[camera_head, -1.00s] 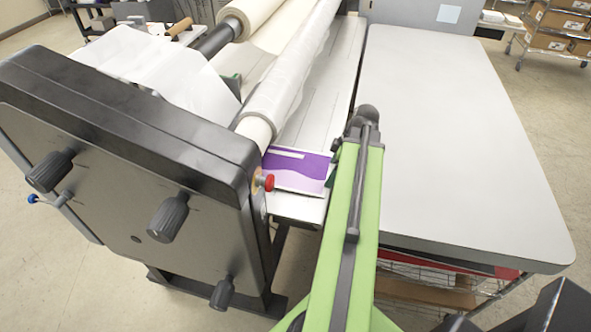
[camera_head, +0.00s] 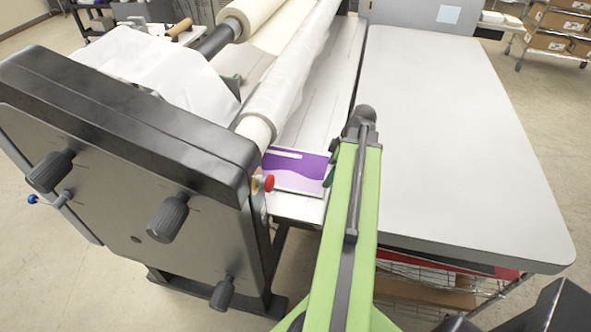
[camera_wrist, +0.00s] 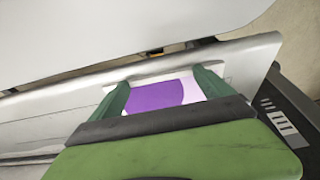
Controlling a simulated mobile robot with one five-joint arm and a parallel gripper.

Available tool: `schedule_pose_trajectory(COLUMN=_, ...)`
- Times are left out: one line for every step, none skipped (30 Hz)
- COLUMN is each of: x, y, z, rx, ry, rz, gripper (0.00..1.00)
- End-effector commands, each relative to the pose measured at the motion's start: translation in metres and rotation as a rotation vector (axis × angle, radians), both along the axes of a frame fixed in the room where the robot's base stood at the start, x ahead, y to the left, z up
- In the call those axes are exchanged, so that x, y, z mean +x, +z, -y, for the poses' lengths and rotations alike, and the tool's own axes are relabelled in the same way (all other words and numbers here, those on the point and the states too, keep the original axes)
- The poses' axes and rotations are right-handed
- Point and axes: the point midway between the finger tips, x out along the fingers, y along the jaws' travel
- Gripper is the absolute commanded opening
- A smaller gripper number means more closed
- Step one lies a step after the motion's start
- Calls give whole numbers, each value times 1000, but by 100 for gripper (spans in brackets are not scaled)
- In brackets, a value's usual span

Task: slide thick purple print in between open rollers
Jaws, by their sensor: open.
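The purple print (camera_head: 297,172), with white bands, lies flat on the laminator's feed table (camera_head: 300,208) at its near end, beside the roller. Its left edge reaches up to the side housing and roller; whether any of it is under the roller is hidden. My gripper (camera_wrist: 162,82) is open, with its dark green fingers on either side of the visible part of the print (camera_wrist: 155,95). In the head view the fingers show only partly, at the print's right edge, behind my green arm. I cannot tell whether they touch it.
The film-covered roller (camera_head: 285,85) runs away from me along the print's left side. The black side housing (camera_head: 130,150) with knobs and a red button (camera_head: 264,183) stands at left. A clear grey table (camera_head: 460,130) fills the right, across a narrow gap.

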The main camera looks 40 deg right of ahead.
Motion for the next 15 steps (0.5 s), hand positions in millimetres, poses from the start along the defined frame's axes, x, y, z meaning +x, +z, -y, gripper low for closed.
schedule_pose_trajectory(x=1, y=0, z=-1, rx=1, ry=1, rz=0, gripper=91)
schedule_pose_trajectory(x=2, y=0, z=-1, rx=1, ry=1, rz=0, gripper=91)
schedule_pose_trajectory(x=3, y=0, z=-2, rx=1, ry=1, rz=0, gripper=91)
schedule_pose_trajectory(x=4, y=0, z=-2, rx=1, ry=1, rz=0, gripper=91)
schedule_pose_trajectory(x=4, y=0, z=-3, rx=1, ry=0, rz=-1, gripper=91)
schedule_pose_trajectory(x=5, y=0, z=-3, rx=1, ry=0, rz=-1, gripper=91)
schedule_pose_trajectory(x=6, y=0, z=-4, rx=1, ry=0, rz=-1, gripper=91)
schedule_pose_trajectory(x=6, y=0, z=-4, rx=0, ry=0, rz=0, gripper=91)
schedule_pose_trajectory(x=7, y=0, z=-4, rx=1, ry=0, rz=-1, gripper=91)
schedule_pose_trajectory(x=8, y=0, z=-5, rx=1, ry=-1, rz=-1, gripper=91)
schedule_pose_trajectory(x=8, y=0, z=-5, rx=1, ry=-1, rz=-1, gripper=91)
schedule_pose_trajectory(x=9, y=0, z=-6, rx=1, ry=-1, rz=-1, gripper=91)
schedule_pose_trajectory(x=10, y=0, z=-6, rx=1, ry=0, rz=0, gripper=91)
schedule_pose_trajectory(x=11, y=0, z=-7, rx=1, ry=0, rz=0, gripper=91)
schedule_pose_trajectory(x=11, y=0, z=-7, rx=1, ry=0, rz=0, gripper=91)
